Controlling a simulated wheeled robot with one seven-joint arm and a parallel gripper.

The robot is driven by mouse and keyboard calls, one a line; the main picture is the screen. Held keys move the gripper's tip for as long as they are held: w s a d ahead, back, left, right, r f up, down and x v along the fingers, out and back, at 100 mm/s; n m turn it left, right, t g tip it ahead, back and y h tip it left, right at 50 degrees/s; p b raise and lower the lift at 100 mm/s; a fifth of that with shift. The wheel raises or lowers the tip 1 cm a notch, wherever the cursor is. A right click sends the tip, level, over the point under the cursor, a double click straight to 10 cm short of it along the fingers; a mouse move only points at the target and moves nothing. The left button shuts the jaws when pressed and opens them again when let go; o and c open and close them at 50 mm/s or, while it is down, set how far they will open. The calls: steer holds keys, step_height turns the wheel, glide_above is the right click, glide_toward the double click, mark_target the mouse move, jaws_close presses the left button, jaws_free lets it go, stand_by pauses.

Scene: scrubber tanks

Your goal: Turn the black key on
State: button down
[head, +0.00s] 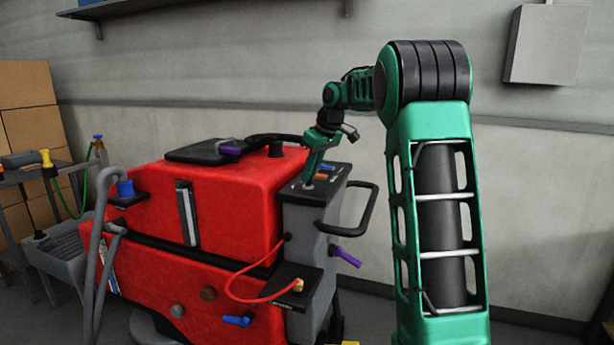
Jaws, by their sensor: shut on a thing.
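A red floor scrubber (222,208) stands in the middle of the head view. Its grey rear column has a dark control panel (336,181) on top. My green gripper (309,183) points down onto the left part of this panel, its fingertips at the panel surface. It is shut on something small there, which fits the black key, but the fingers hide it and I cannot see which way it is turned. A blue lever and an orange part (326,174) sit just right of the fingers.
A black handlebar (371,213) loops out right of the panel, with a purple lever (345,256) below. A red hose (240,297) runs to a yellow fitting. A shelf with bottles and a grey tub (55,268) stand left. A grey box (545,45) hangs on the wall.

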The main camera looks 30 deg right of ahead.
steer(key=m, duration=0.1)
steer(key=m+h, duration=0.1)
steer(key=m, duration=0.2)
steer(key=shift+a+h, duration=0.3)
steer(key=shift+m+h, duration=0.6)
steer(key=shift+m, duration=1.2)
steer(key=c, duration=1.8)
jaws_free()
steer(key=v, duration=1)
steer(key=shift+r, duration=0.35)
